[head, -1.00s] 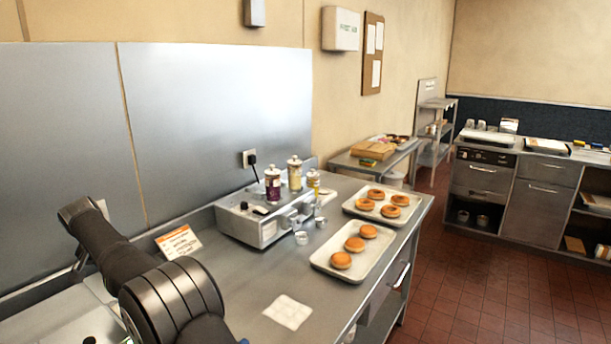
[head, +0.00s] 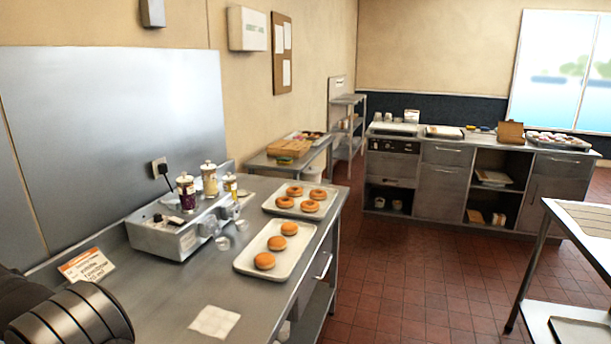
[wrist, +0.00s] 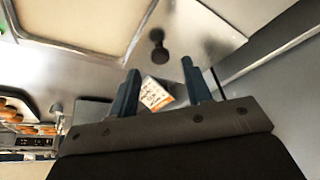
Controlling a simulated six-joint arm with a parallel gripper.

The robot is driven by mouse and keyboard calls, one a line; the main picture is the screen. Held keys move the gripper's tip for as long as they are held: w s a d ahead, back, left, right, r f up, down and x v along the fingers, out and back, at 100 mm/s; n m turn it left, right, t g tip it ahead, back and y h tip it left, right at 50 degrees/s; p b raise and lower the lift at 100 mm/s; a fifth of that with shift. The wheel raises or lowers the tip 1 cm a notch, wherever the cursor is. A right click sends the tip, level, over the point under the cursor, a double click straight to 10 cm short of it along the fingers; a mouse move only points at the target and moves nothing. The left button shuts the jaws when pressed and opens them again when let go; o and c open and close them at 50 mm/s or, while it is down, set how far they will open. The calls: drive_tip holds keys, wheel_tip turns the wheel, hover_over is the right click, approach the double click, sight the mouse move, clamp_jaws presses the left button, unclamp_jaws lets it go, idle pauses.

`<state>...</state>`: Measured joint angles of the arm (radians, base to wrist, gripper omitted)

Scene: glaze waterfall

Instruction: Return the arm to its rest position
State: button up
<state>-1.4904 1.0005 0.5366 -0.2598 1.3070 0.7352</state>
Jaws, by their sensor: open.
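My gripper (wrist: 158,92) shows in the wrist view with its two blue-grey fingers spread apart and nothing between them. Behind the gap, farther off, is a small white and orange card (wrist: 154,94). In the head view, part of my arm fills the lower left corner, and my gripper is out of that frame. The same kind of card (head: 87,266) stands on the steel counter (head: 165,295) beside my arm.
A steel glaze machine (head: 178,232) with several jars stands against the wall. Two trays of doughnuts, the nearer tray (head: 246,266) and the farther tray (head: 270,206), lie on the counter. A white cloth (head: 214,321) lies at the front. Another steel table (head: 575,225) stands at right.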

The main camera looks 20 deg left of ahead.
drive_tip(key=v, duration=1.4)
drive_tip(key=x, duration=1.7)
drive_tip(key=shift+w+f, duration=0.1)
drive_tip(key=shift+f, duration=0.25)
drive_tip(key=shift+d+r, duration=0.2)
drive_tip(key=shift+d, duration=0.25)
drive_tip(key=shift+d+r, duration=0.2)
drive_tip(key=shift+d, duration=0.2)
drive_tip(key=shift+d+f, duration=0.1)
drive_tip(key=shift+d, duration=0.2)
drive_tip(key=d, duration=1.2)
drive_tip(key=v, duration=1.5)
drive_tip(key=shift+d, duration=0.15)
